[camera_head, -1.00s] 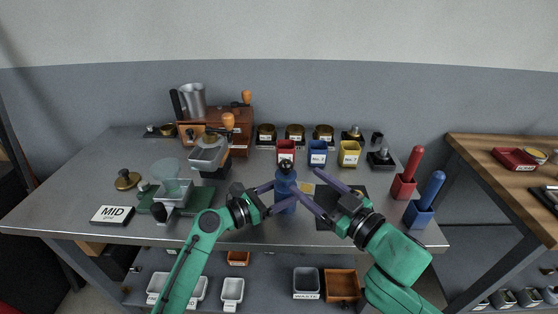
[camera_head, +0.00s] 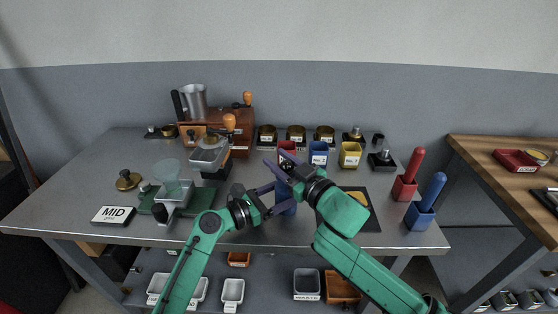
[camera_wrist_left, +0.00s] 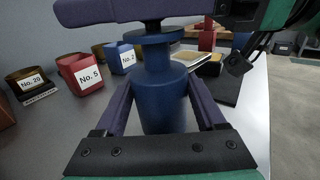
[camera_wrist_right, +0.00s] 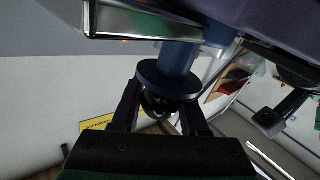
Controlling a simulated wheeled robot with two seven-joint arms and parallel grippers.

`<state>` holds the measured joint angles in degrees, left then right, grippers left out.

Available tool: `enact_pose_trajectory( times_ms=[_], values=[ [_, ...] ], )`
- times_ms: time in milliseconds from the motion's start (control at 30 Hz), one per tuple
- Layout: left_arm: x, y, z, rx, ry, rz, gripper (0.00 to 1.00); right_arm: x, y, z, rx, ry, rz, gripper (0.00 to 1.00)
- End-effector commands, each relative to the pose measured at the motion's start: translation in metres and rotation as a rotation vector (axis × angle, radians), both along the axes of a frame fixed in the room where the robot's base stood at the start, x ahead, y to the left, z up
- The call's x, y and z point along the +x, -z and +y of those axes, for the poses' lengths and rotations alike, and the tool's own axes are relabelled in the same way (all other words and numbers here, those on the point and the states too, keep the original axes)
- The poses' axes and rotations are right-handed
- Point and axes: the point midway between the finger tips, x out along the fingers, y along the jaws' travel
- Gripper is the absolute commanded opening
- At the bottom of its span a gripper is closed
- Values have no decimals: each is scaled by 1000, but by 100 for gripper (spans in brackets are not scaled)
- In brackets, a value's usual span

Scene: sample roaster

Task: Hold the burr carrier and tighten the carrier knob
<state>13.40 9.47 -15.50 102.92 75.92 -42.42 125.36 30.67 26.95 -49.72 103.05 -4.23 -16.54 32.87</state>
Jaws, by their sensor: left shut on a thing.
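The burr carrier (camera_head: 288,208) is an upright blue cylinder with a narrower neck and a flange, near the table's front. My left gripper (camera_head: 284,194) is shut on its body; in the left wrist view the fingers flank the carrier (camera_wrist_left: 165,98). My right gripper (camera_head: 279,163) is over the carrier's top, reaching in from the right. In the right wrist view its fingers stand apart on either side of a small dark knob (camera_wrist_right: 156,103) by the blue flange (camera_wrist_right: 168,82). Contact with the knob cannot be told. The knob is hidden in the head view.
Red, blue (camera_head: 318,150) and yellow (camera_head: 350,153) cups stand behind the carrier. A dark mat (camera_head: 369,221) lies to its right. A green-based grinder stand (camera_head: 206,200) and MID sign (camera_head: 113,215) are left. Red and blue handled holders (camera_head: 418,218) stand at the right edge.

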Motion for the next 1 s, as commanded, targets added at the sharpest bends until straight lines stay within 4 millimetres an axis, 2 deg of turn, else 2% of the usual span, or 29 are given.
enact_pose_trajectory(
  times_ms=[33,67,267,600,933,967,1000],
  values=[
    [0,-1,0,-1,0,-1,0,0,0,0,0,0,0,4],
    [0,-1,0,-1,0,-1,0,0,0,0,0,0,0,0],
    [0,0,0,-1,0,-1,0,-1,0,2,5,37,0,0],
    [0,0,0,-1,0,0,0,3,-1,-5,4,265,-2,0],
    [0,0,0,-1,0,-1,0,4,-1,-7,-2,284,-3,0],
    [0,0,0,-1,0,-1,0,4,-1,-7,-2,284,-3,47],
    [0,0,0,-1,0,-1,0,4,-1,-7,-2,284,-3,63]
  ],
)
